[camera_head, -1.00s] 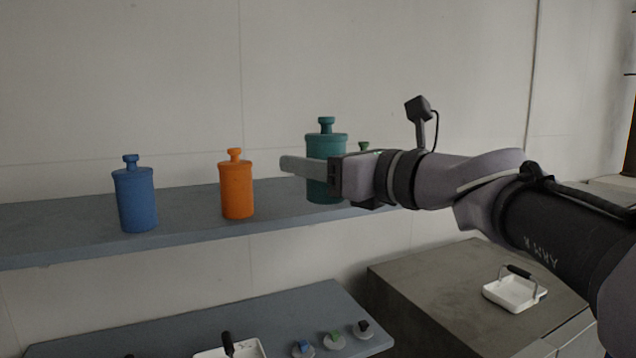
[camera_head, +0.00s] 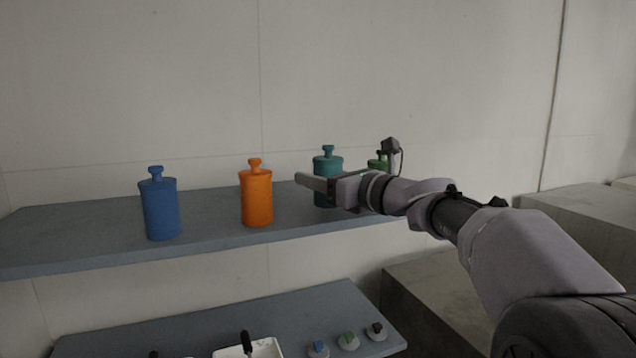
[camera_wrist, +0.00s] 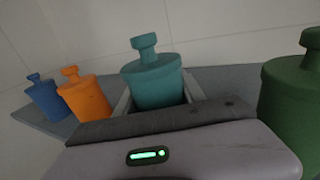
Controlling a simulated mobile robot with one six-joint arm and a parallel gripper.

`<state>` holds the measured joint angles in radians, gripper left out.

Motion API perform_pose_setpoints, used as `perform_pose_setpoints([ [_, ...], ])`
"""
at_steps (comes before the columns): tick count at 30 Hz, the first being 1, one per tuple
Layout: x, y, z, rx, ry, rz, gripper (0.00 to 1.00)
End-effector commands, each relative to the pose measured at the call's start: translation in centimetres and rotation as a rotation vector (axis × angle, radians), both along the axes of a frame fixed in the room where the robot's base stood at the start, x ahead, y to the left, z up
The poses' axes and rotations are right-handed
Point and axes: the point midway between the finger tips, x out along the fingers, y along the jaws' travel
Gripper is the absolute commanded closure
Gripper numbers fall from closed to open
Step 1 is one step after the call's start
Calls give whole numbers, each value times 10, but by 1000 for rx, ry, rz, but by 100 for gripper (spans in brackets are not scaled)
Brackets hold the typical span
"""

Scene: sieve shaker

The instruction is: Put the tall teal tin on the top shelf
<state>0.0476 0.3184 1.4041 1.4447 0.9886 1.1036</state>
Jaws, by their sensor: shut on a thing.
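The tall teal tin (camera_head: 328,166) is upright at the top shelf (camera_head: 100,233), right of the orange tin. My gripper (camera_head: 318,188) is around its body and shut on it. The tin also shows in the wrist view (camera_wrist: 152,80), between the two fingers (camera_wrist: 158,98), with its knobbed lid clear above them. The gripper hides part of the tin's lower body, so I cannot tell for sure whether its base touches the shelf.
An orange tin (camera_head: 257,198) and a blue tin (camera_head: 161,208) stand to the left on the top shelf. A green tin (camera_wrist: 293,95) is close on the right.

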Motion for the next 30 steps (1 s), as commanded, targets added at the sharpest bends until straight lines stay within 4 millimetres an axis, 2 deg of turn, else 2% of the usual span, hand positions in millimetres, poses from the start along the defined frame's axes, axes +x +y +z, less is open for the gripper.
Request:
perform_pose_setpoints([
  [4,0,0,-12,0,0,-1,100],
  [15,0,0,-17,-1,-1,-1,100],
  [16,0,0,-17,0,0,-1,48],
  [18,0,0,-16,-1,-1,-1,34],
  [28,0,0,-13,-1,-1,-1,32],
  [30,-5,-6,-12,0,-1,-2,32],
])
